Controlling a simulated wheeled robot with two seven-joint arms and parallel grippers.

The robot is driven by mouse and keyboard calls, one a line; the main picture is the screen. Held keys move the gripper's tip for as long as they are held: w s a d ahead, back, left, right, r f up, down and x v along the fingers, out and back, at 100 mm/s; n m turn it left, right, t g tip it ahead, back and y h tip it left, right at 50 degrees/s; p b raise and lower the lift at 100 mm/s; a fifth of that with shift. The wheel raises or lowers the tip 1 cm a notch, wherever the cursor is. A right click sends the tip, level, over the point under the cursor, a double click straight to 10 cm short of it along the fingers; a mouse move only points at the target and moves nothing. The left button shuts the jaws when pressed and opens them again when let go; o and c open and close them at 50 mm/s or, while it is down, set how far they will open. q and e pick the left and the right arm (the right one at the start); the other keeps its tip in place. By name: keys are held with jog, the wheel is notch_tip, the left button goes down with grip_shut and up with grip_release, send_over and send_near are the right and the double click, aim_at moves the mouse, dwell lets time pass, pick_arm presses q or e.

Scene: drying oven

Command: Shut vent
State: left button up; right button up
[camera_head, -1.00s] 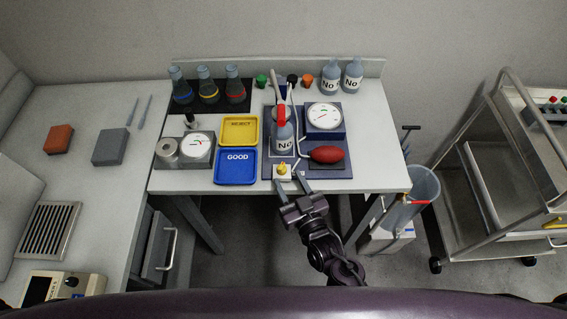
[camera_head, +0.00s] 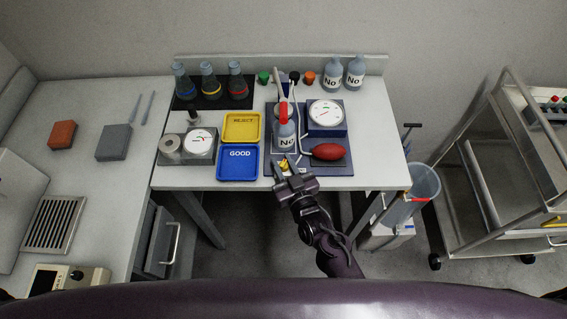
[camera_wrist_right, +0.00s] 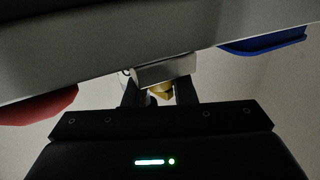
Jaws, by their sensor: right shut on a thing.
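The vent's yellow knob (camera_head: 284,163) sits at the front edge of the test stand's dark base, near the table's front edge. My right gripper (camera_head: 287,170) reaches it from the front and is shut on it. In the right wrist view the yellow knob (camera_wrist_right: 162,94) shows between the two dark fingers (camera_wrist_right: 160,94), with a pale block (camera_wrist_right: 165,70) just behind it. The fingers hide part of the knob, so its exact turn is hard to read. A bottle (camera_head: 285,136) with a red clamp stands on the stand behind. My left gripper is out of view.
A red bulb (camera_head: 327,152) and a dial gauge (camera_head: 325,113) stand right of the bottle. A blue GOOD tray (camera_head: 238,176) and yellow REJECT tray (camera_head: 241,140) lie left. The red bulb (camera_wrist_right: 38,107) and blue tray (camera_wrist_right: 262,46) flank the gripper in the wrist view.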

jog(key=shift+d+n+g+y, duration=0.1)
jog(key=shift+n+g+y, duration=0.7)
jog(key=shift+n+y, duration=0.55)
jog(key=shift+w+f+n+g+y+b, duration=0.1)
jog(key=shift+n+g+y+b, duration=0.7)
jog(key=shift+y, duration=0.45)
jog(key=shift+g+y, duration=0.4)
jog(key=o, duration=0.9)
jog(key=shift+o, duration=0.2)
